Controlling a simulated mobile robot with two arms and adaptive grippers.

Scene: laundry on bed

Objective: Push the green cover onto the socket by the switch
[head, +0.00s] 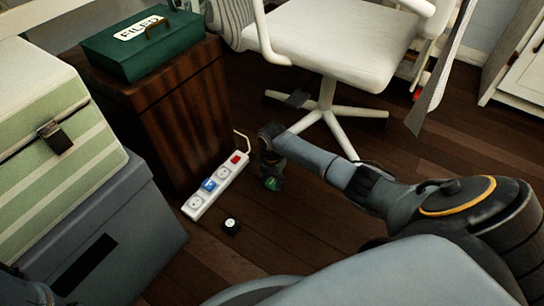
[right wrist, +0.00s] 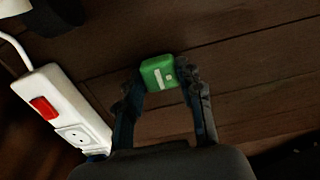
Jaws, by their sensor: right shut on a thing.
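The green cover (head: 272,184), a small block with a white mark, is held between the fingertips of my right gripper (head: 271,176). In the right wrist view the cover (right wrist: 158,72) sits at the tips of the shut fingers (right wrist: 160,82). The white power strip (head: 216,186) lies on the floor to the left of the gripper. Its red switch (head: 236,159) is at the far end. The socket by the switch (head: 223,172) is bare; it also shows in the right wrist view (right wrist: 76,135). The cover is apart from the strip, to its right.
A blue cover (head: 209,185) sits on the middle socket; the near socket (head: 195,203) is bare. A dark round item (head: 231,226) lies beside the strip. A wooden cabinet (head: 180,115) stands left, an office chair (head: 330,50) behind.

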